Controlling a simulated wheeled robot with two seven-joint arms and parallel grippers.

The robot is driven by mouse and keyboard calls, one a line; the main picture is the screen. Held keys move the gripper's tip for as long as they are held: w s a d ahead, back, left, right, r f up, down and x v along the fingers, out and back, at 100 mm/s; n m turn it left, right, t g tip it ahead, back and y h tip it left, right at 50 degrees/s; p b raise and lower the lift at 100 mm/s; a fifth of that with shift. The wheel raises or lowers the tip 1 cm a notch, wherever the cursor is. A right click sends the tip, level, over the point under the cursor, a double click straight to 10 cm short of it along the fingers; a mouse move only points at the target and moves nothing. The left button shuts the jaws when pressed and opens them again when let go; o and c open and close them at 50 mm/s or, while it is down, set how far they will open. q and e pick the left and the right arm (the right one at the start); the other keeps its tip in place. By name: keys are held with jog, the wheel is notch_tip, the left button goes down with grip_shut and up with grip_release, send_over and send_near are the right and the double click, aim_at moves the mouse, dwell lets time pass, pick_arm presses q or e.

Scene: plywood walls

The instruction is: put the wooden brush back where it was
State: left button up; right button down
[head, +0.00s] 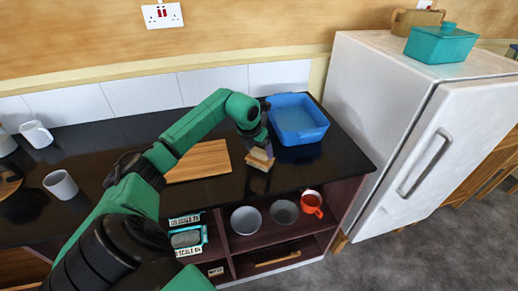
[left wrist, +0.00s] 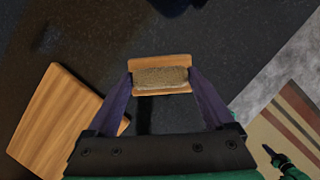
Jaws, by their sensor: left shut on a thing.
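The wooden brush (head: 260,160) is a small light-wood block with a grey-brown bristle pad. My left gripper (head: 257,147) is shut on it near the counter's front edge, between the cutting board and the blue basin. In the left wrist view the brush (left wrist: 160,65) spans the two purple fingertips (left wrist: 160,79), with the bristle pad facing the camera. Dark counter shows beyond it. I cannot tell whether the brush touches the counter.
A wooden cutting board (head: 200,161) lies left of the brush. A blue basin (head: 297,119) stands behind and right. White mugs (head: 61,184) are at the left. Below, open shelves (head: 270,240) hold bowls and a red mug (head: 312,203). A white fridge (head: 400,120) bounds the right.

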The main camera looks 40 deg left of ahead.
pick_arm(q)
jog(key=shift+f, duration=0.15)
jog(key=o, duration=1.2)
jog(key=shift+r, duration=0.3)
jog(key=b+v, duration=0.2)
jog(key=v, duration=1)
jog(key=shift+d, duration=0.1)
jog(key=shift+f, duration=0.1)
